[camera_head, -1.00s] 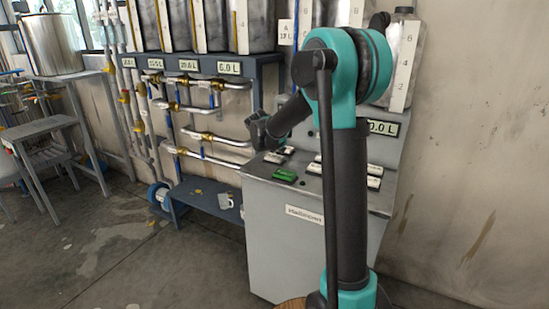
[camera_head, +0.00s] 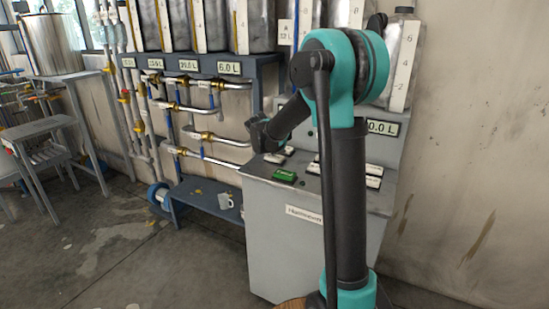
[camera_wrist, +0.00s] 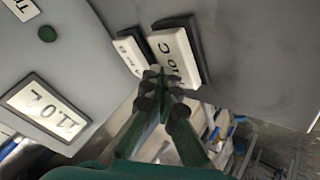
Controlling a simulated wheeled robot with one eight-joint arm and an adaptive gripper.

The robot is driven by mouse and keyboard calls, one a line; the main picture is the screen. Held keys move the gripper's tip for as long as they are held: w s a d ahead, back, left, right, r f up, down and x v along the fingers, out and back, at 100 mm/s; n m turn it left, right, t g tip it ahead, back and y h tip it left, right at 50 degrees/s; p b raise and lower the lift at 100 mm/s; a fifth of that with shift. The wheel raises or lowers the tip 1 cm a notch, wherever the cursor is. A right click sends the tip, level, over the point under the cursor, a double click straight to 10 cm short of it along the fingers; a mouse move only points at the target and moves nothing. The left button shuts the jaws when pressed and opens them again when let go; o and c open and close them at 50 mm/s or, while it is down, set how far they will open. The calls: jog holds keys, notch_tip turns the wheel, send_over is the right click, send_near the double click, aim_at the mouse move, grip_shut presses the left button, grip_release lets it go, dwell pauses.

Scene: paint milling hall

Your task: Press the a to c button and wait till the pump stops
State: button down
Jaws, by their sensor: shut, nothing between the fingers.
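The a to c button (camera_wrist: 172,57) is a white, dark-edged rocker with lettering ending "to C", on the grey panel in the wrist view. My gripper (camera_wrist: 160,76) is shut and empty, its fingertips overlapping the button's lower left edge. I cannot tell whether they touch it. In the head view my gripper (camera_head: 259,130) hangs above the back left of the grey console (camera_head: 272,240). White buttons (camera_head: 276,157) lie just below it, too small to read. The pump itself I cannot pick out.
A second white button (camera_wrist: 130,55) sits close left of the a to c button. A display (camera_wrist: 45,112) seems to read 11.0 L.

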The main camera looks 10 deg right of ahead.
aim_at(274, 157)
jog(key=shift+f, duration=0.5)
dwell(0.7)
dwell(0.3)
jog(key=shift+r, duration=0.9)
jog(key=shift+r, duration=2.5)
